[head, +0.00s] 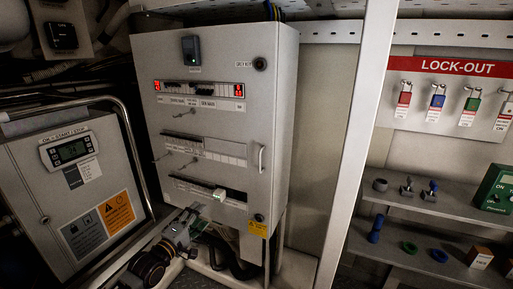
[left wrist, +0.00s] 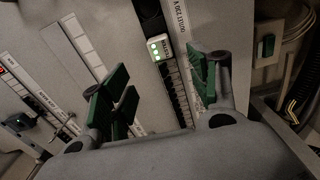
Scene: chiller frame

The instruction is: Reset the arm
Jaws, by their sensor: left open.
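My left arm comes in low in the head view. Its gripper (head: 196,213) is in front of the lower part of the grey electrical cabinet (head: 214,60), close to the lowest breaker row. In the left wrist view the two green-padded fingers (left wrist: 160,92) are spread apart with nothing held between them. A small white module with green lights (left wrist: 159,52) sits in the panel slot beyond the gap. It also shows in the head view (head: 219,194), just above the gripper. I cannot tell whether a finger touches the panel. My right gripper is not in view.
A control box with a display (head: 66,180) and a bent metal rail stand at left. A pale upright post (head: 357,145) stands right of the cabinet. Beyond it are a lock-out board (head: 445,95) with padlocks and shelves (head: 440,205) with small parts.

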